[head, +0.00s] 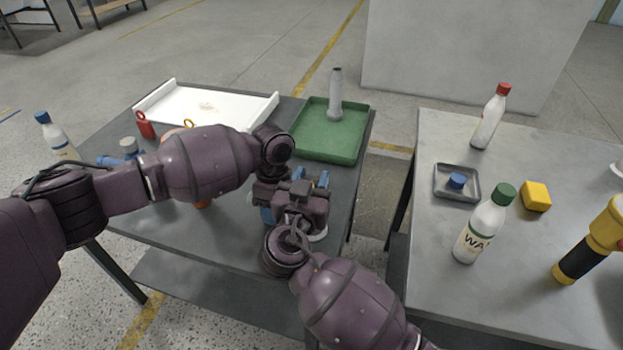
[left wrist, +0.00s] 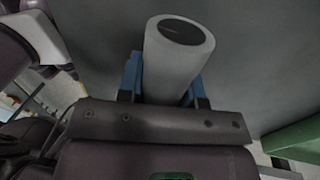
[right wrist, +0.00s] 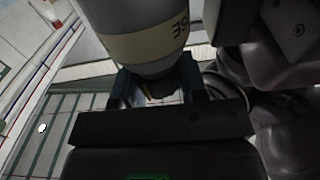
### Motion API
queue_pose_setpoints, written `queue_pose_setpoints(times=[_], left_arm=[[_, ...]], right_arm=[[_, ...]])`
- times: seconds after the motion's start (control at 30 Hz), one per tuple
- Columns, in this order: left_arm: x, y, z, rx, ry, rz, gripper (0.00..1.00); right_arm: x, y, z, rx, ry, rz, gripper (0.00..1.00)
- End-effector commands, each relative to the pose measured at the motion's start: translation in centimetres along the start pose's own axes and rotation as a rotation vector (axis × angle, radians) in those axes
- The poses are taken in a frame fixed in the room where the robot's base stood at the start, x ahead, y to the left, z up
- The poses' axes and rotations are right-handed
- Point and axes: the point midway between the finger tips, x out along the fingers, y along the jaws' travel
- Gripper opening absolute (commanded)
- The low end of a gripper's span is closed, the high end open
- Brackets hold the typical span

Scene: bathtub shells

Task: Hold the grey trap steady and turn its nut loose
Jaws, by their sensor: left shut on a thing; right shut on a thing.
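The grey trap is mostly hidden in the head view behind my two grippers. In the left wrist view the trap (left wrist: 178,62) is a pale grey cylinder with a dark round end, between blue fingers. My left gripper (left wrist: 166,82) is shut on it. In the right wrist view a grey body with a lettered cream band (right wrist: 150,42) narrows down between blue fingers. My right gripper (right wrist: 160,90) is shut there, where I take the nut to be; the nut itself is not clearly seen. In the head view my right gripper (head: 310,180) is close against the left one.
The right table holds bottles (head: 483,226), a small grey dish (head: 442,191) and a yellow block (head: 536,197).

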Motion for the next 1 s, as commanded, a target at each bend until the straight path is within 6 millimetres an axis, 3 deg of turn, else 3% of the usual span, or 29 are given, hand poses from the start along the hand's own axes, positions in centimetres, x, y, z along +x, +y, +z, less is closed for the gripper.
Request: queue_pose_setpoints(times=[0.03,0.07,0.2,0.63,1.0], left_arm=[[0.0,0.0,0.0,-0.001,-0.001,0.000,0.05],[0.0,0.0,0.0,-0.001,-0.001,0.000,0.05],[0.0,0.0,0.0,-0.001,0.000,0.000,0.05],[0.0,0.0,0.0,-0.001,0.000,0.000,0.05],[0.0,0.0,0.0,-0.001,0.000,0.000,0.05]], right_arm=[[0.0,0.0,0.0,0.000,0.001,0.000,0.15],[0.0,0.0,0.0,0.000,0.001,0.000,0.43],[0.0,0.0,0.0,0.000,0.000,-0.001,0.65],[-1.0,0.0,0.1,0.002,-0.003,-0.002,0.65],[-7.6,0.0,0.1,0.003,-0.005,0.000,0.65]])
